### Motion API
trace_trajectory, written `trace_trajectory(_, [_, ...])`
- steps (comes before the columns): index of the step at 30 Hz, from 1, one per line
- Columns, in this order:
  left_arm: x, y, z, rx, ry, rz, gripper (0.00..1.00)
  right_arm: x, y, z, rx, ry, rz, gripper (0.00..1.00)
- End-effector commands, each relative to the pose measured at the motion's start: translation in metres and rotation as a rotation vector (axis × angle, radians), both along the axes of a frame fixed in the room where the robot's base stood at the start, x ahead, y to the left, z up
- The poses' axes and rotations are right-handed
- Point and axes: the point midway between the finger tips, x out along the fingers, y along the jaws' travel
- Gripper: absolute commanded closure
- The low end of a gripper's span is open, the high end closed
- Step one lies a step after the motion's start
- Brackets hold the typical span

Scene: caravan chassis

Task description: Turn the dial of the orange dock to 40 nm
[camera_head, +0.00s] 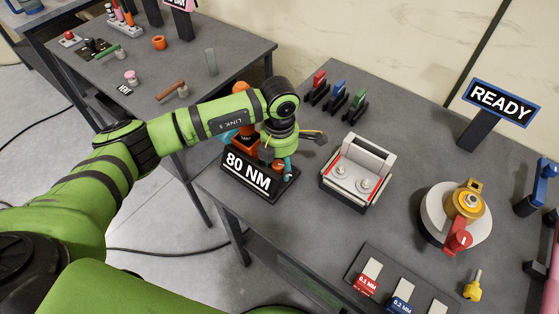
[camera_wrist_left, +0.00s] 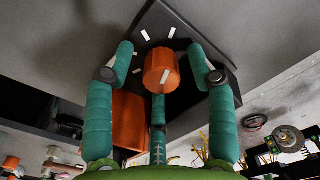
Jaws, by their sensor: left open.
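The orange dock stands near the front left edge of the grey table, with a dark base and a sign (camera_head: 248,175) reading "80 NM". My left arm covers much of it in the head view; some orange (camera_head: 245,136) shows behind the wrist. In the left wrist view the dial (camera_wrist_left: 158,66) is an orange cylinder with a white mark, in front of a dark plate (camera_wrist_left: 180,22) with several white ticks. My left gripper (camera_wrist_left: 160,58) is open, its teal fingers around the dial with visible gaps at the left and right. Contact of the lower finger is unclear. My right gripper is not in view.
A grey-white box with two knobs (camera_head: 351,174) stands right of the dock. Red, green and blue clips (camera_head: 338,95) stand behind. A round white fixture (camera_head: 434,216) with a red handle and a READY sign (camera_head: 499,98) are further right. A second table (camera_head: 225,48) stands at the left.

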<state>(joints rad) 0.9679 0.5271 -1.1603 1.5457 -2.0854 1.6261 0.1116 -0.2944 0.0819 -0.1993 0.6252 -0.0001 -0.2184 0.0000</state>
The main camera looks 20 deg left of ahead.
Motion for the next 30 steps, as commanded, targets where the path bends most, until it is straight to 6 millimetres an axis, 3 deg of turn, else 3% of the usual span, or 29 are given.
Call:
trace_trajectory(3, [0.0, 0.0, 0.0, 0.0, 0.0, 0.0, 0.48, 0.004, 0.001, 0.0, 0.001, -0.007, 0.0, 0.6])
trace_trajectory(7, [0.0, 0.0, 0.0, -0.001, -0.001, 0.0, 0.99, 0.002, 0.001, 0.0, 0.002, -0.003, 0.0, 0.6])
trace_trajectory(14, [0.001, -0.001, 0.0, -0.003, -0.003, 0.019, 1.0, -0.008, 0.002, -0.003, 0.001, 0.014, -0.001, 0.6])
trace_trajectory(24, [0.002, -0.001, 0.0, -0.006, -0.005, 0.332, 1.0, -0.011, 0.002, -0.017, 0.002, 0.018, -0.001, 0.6])
trace_trajectory(30, [0.002, -0.001, 0.002, -0.008, -0.005, 0.395, 1.0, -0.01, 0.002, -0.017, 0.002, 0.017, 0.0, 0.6])
